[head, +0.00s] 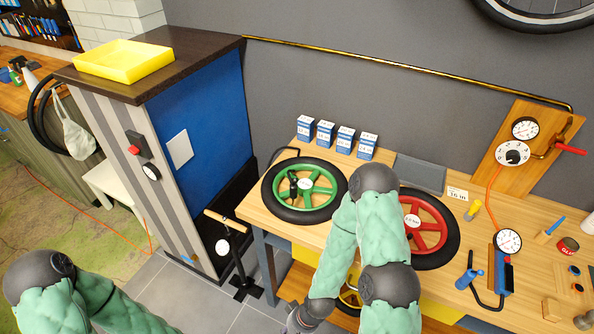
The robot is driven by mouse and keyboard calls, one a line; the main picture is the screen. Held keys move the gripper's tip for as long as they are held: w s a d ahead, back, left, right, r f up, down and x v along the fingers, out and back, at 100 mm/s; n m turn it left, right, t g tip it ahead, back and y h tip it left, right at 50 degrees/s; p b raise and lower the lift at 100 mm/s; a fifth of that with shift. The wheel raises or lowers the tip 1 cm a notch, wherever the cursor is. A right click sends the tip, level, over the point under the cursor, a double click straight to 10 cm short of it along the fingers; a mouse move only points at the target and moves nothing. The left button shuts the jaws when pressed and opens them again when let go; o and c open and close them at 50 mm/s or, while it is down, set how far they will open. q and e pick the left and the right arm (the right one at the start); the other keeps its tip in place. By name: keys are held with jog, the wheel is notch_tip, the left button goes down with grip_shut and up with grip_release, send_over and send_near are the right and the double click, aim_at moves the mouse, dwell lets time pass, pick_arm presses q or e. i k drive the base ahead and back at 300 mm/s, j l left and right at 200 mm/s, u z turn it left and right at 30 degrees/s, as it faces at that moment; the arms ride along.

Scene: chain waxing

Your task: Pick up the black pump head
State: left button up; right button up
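A small black piece that looks like the pump head (292,185) lies on the green-rimmed wheel (330,201), left of its hub, in the head view. A black hose (283,153) curves over the table's back left corner beside this wheel. A floor pump (240,270) with a wooden handle and a white gauge stands on the floor left of the table. My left arm shows only at the bottom left, and its gripper is out of view. My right arm bends over the table front; its wrist reaches the bottom edge, and no fingertips show.
A red-rimmed wheel (447,240) lies right of the green one, partly behind my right arm. Several blue-and-white boxes (325,133) line the table's back. A gauge (508,241) and blue tool (468,279) sit at the right. A tall cabinet (205,120) stands left.

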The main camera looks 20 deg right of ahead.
aim_at(293, 189)
jog(key=i+j+z, duration=0.1)
jog(key=z, duration=1.7)
jog(key=j+z, duration=0.25)
jog(key=j, duration=1.65)
jog(key=k, duration=0.05)
